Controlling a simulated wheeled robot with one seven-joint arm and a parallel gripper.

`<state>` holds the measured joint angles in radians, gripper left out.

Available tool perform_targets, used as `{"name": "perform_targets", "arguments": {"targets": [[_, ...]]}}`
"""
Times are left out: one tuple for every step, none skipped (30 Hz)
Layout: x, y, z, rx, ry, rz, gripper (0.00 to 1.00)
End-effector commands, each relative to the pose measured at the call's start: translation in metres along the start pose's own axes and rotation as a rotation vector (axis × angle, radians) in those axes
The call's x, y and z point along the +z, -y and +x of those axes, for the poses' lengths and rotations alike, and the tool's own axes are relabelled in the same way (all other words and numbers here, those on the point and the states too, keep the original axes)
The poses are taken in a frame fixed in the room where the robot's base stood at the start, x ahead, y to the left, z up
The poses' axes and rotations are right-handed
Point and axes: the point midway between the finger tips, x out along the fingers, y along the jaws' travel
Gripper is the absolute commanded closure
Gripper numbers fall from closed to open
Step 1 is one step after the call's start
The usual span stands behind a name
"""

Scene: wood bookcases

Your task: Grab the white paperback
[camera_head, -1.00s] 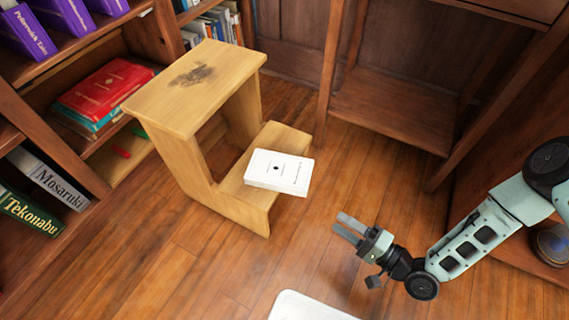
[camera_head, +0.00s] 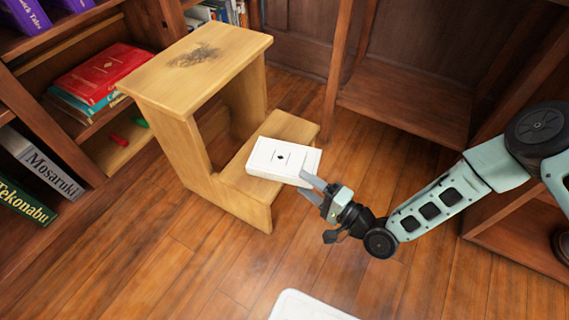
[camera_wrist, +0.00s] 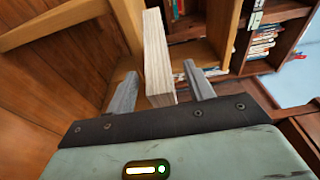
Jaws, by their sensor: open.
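The white paperback (camera_head: 280,158) lies flat on the lower step of a wooden step stool (camera_head: 238,200), its right end sticking out past the step edge. My gripper (camera_head: 308,186) is open at that right end, one finger by the book's near right corner. In the wrist view the book (camera_wrist: 157,55) shows its page edges, in the space between the two spread fingers of my gripper (camera_wrist: 161,84). The fingers stand apart from it, with a gap on each side. Whether the book's end is inside the jaws is hard to tell.
The stool's taller step (camera_head: 200,58) rises behind the book at left. A bookcase with a red book (camera_head: 98,75) stands at left. An empty wooden shelf (camera_head: 410,105) is at the back right.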

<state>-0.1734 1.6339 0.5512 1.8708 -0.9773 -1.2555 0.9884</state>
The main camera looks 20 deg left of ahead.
Motion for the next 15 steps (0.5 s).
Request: {"name": "perform_targets", "arguments": {"targets": [[-0.003,-0.007,0.007,-0.002,0.001,-0.004,0.47],[-0.005,-0.007,0.011,-0.002,0.001,-0.005,0.47],[-0.005,-0.007,0.017,-0.003,0.001,-0.003,0.47],[-0.005,-0.007,0.022,-0.002,0.002,-0.003,0.47],[-0.004,-0.006,0.026,-0.002,0.002,-0.003,0.47],[-0.005,-0.006,0.03,-0.001,0.001,-0.002,0.47],[-0.005,-0.005,0.032,-0.001,0.0,-0.002,0.47],[-0.005,-0.004,0.033,-0.001,0.0,-0.002,0.47],[-0.005,-0.003,0.034,-0.001,0.0,-0.002,0.47],[-0.005,-0.003,0.034,0.0,0.0,-0.001,0.47],[-0.005,-0.002,0.034,0.0,0.0,-0.001,0.47],[-0.005,-0.002,0.034,0.0,0.0,-0.001,0.47],[-0.005,-0.002,0.034,0.0,0.0,-0.001,0.47],[-0.005,-0.002,0.034,0.0,0.0,-0.001,0.47],[-0.005,-0.002,0.034,0.0,0.0,-0.001,0.58]]}}
